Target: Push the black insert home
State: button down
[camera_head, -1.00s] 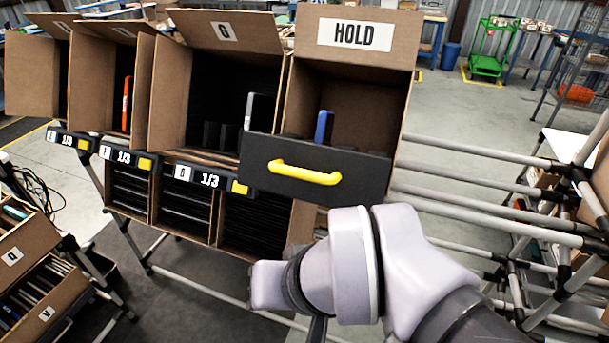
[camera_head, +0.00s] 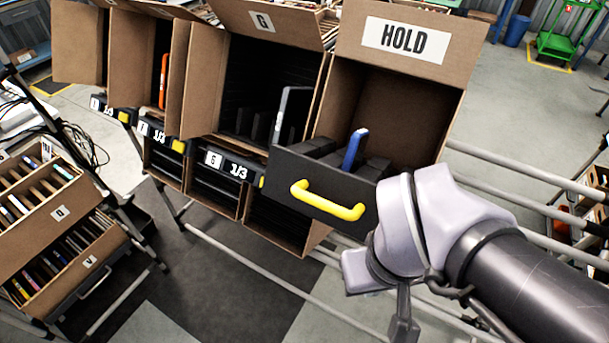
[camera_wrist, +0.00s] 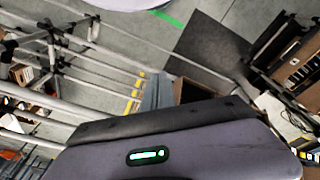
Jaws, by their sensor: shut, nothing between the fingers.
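The black insert (camera_head: 285,182) has a yellow handle (camera_head: 327,203) on its front. It juts out of the front of the tilted HOLD carton (camera_head: 405,62), with black dividers and one blue item (camera_head: 354,149) standing in it. The rear part of the insert is hidden inside the carton. My wrist is in front of and below the right end of the insert in the head view; I cannot tell whether it touches. My gripper (camera_wrist: 157,90) is shut and empty, small in the middle of the wrist view, and points down toward the floor.
Left of the HOLD carton stands carton G (camera_head: 262,22) with a grey item, then more tilted cartons with 1/3 labels. Metal rails (camera_head: 520,172) run to the right. A cart with filled boxes (camera_head: 45,215) stands at left. The floor in front is clear.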

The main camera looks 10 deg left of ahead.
jog(key=a+r+n+t+h+p, duration=0.4)
jog(key=a+r+n+h+p, duration=0.45)
jog(key=n+p, duration=1.05)
jog(key=n+t+y+p, duration=0.4)
jog(key=n+t+p, duration=0.15)
jog(key=n, duration=0.45)
send_near(302, 206)
jog(key=x, duration=0.7)
jog(key=shift+s, duration=0.1)
